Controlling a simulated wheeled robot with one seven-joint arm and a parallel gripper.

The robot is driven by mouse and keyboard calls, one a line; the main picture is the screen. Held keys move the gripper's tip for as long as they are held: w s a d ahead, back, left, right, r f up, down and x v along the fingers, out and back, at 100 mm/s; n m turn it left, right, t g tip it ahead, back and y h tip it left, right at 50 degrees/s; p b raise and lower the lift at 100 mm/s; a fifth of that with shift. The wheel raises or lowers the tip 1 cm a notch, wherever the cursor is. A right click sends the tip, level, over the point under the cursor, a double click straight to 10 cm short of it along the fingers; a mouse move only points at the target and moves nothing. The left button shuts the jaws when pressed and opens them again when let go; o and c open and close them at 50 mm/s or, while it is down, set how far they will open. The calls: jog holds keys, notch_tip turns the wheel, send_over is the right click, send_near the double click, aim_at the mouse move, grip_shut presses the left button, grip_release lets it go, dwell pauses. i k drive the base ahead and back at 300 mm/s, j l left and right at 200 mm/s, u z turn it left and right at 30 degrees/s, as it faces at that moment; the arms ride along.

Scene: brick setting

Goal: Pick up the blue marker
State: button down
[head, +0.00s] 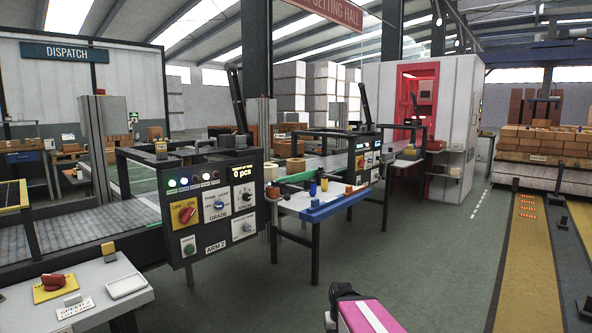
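A small blue upright item (313,188), which may be the blue marker, stands on the work table (318,210) with the blue front edge, in the middle of the head view. It is too small to tell its exact shape. A second dark blue item (325,184) stands just right of it. My gripper's fingers do not show; only a pink and black part that looks like my arm is at the bottom edge, well in front of the table.
Orange-brown pieces (272,191) stand on the same table. A control panel (215,212) with knobs is left of it. A white side table (75,300) with a red knob is at lower left. Open green floor (430,225) lies to the right.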

aim_at(313, 192)
jog(key=i+l+z, duration=0.45)
jog(key=i, duration=0.3)
